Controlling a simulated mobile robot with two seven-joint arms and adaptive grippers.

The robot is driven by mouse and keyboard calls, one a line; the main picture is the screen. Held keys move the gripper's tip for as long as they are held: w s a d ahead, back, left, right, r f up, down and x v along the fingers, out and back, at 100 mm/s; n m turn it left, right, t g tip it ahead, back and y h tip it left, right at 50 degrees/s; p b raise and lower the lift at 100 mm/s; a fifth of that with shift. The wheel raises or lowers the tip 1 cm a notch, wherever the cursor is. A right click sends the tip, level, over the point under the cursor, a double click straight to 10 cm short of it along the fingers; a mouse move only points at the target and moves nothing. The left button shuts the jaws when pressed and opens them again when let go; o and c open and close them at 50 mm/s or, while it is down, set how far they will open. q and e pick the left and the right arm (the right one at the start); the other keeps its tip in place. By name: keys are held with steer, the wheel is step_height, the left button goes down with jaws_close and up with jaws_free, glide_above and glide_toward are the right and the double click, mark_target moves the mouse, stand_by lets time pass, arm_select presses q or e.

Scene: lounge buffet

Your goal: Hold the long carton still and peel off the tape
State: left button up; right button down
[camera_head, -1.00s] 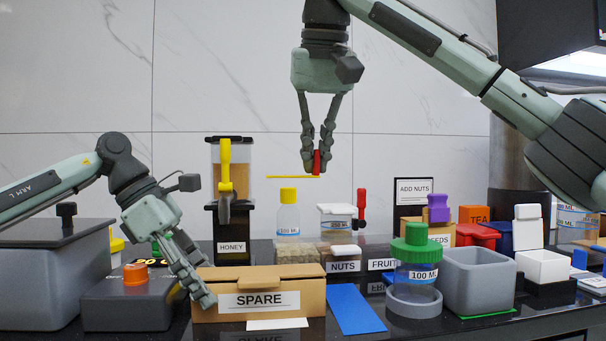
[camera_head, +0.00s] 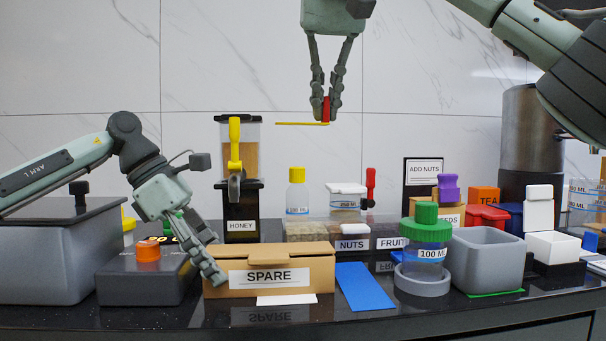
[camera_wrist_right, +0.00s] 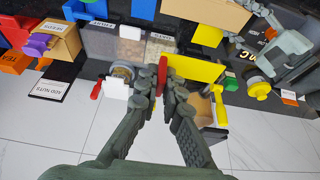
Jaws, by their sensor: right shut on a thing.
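The long tan carton marked SPARE (camera_head: 310,265) lies shut on the dark counter. My left gripper (camera_head: 216,277) rests its fingers against the carton's left end; they overlap in the picture, so their gap is hidden. My right gripper (camera_head: 326,112) is high above the counter, shut on the red tab (camera_head: 326,109) of the tape. The yellow tape (camera_head: 298,124) sticks out leftward from the tab, clear of the carton. In the right wrist view the red tab (camera_wrist_right: 162,74) is between the fingertips, and the yellow tape (camera_wrist_right: 196,69) extends to the right.
A white card (camera_head: 286,300) lies before the carton, and a blue strip (camera_head: 360,287) lies to its right. A grey box with an orange knob (camera_head: 147,250) stands close at left. The honey dispenser (camera_head: 240,190) and nut bins (camera_head: 352,244) stand behind. Air around the tape is free.

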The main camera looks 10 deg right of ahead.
arm_select(q)
steer(key=o, duration=0.4)
steer(key=shift+w+f, duration=0.1)
steer(key=shift+f, duration=0.1)
steer(key=shift+o, duration=0.2)
steer(key=shift+r, duration=0.15)
steer(key=shift+r, duration=0.15)
steer(key=shift+v, duration=3.7)
steer(key=shift+a, duration=0.1)
steer(key=v, duration=1.2)
